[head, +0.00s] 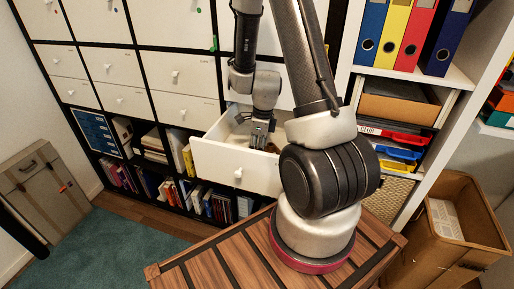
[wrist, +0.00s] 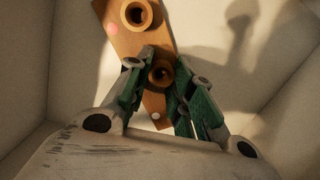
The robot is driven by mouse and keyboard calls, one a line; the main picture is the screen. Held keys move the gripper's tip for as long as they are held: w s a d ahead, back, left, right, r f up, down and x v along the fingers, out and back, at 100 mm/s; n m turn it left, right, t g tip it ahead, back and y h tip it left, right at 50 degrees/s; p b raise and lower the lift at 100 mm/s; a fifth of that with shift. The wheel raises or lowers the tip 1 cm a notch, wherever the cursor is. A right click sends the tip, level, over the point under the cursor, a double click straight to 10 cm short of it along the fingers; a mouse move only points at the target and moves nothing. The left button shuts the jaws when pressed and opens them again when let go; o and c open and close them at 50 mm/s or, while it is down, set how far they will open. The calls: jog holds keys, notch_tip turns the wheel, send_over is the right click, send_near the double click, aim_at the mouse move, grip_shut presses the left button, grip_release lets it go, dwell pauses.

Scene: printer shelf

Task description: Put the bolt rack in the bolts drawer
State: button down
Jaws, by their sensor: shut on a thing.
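The bolt rack (wrist: 117,33) is an orange-brown strip with round holes or sockets and small pale dots, seen in the wrist view. My gripper (wrist: 160,85) is shut on it near one socket, with a green-lined finger on each side. The open drawer (head: 222,163) is white with a round knob and is pulled out from the cabinet in the head view. My gripper also shows in the head view (head: 261,138), down at the drawer's opening. In the wrist view the pale drawer floor and walls (wrist: 240,60) surround the rack. I cannot tell whether the rack touches the floor.
Closed white drawers (head: 180,75) fill the cabinet left of the open one. Shelves of books (head: 215,205) lie below it. Coloured binders (head: 415,35) and trays stand at the right. A cardboard box (head: 455,235) is at the lower right.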

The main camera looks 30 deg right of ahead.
jog(key=shift+f, duration=0.15)
jog(key=c, duration=1.2)
grip_release()
jog(key=shift+c, duration=0.2)
notch_tip(320, 180, up, 18)
jog(key=s+n, duration=0.3)
jog(key=n, duration=0.2)
jog(key=s+a+r+n+t+h, duration=0.1)
jog(key=s+a+r+n+t, duration=0.2)
jog(key=s+r+n, duration=1)
jog(key=s+n, duration=0.1)
jog(key=n, duration=0.7)
jog(key=shift+a+r+n, duration=0.3)
jog(key=shift+a+n, duration=0.05)
jog(key=shift+n, duration=0.05)
